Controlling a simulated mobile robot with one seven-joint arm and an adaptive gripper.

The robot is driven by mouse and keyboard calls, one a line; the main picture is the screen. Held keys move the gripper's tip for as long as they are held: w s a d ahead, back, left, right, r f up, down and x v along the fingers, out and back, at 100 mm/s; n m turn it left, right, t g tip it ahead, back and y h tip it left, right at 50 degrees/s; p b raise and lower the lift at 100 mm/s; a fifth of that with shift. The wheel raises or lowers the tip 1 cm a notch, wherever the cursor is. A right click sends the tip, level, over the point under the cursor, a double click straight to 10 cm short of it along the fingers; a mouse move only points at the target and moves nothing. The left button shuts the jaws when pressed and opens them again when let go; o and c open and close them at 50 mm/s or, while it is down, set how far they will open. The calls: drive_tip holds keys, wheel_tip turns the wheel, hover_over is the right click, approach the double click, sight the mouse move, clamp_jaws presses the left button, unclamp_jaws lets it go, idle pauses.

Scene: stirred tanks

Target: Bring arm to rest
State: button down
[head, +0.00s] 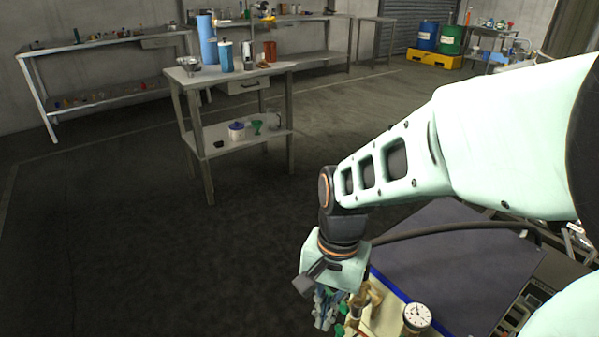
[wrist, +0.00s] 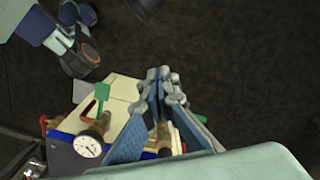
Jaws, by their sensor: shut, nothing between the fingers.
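My pale mint arm reaches in from the right in the head view. My gripper (head: 325,308) hangs at its end, pointing down, at the lower middle of the picture. The wrist view shows its blue-padded fingers (wrist: 167,88) closed together at the tips, with nothing between them. A round dial gauge (head: 416,317) is to the right of the gripper; it also shows in the wrist view (wrist: 89,145). Brass fittings (head: 366,298) are close beside the gripper, partly hidden by the fingers in the wrist view. I cannot tell whether they touch.
A cream, blue-edged surface (head: 392,289) lies under the gauge. A small two-level table (head: 190,76) with blue cylinders stands ahead, apart from my arm. Long benches (head: 110,38) line the back wall. Blue and green drums stand on a yellow pallet (head: 434,59). The dark floor at left is clear.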

drive_tip(key=s+d+r+n+t+h+p, duration=0.1)
drive_tip(key=d+r+n+t, duration=0.15)
drive_tip(key=d+r, duration=0.4)
drive_tip(key=s+d+r+n+t+p, duration=0.1)
drive_tip(key=s+d+r+n+t, duration=0.2)
drive_tip(key=r, duration=0.7)
wheel_tip(320, 180, up, 33)
drive_tip(key=w+p, duration=0.1)
drive_tip(key=p, duration=3.2)
drive_tip(key=shift+w+f+m+t, duration=0.15)
drive_tip(key=shift+w+m+t, duration=0.05)
drive_tip(key=shift+m+t, duration=0.25)
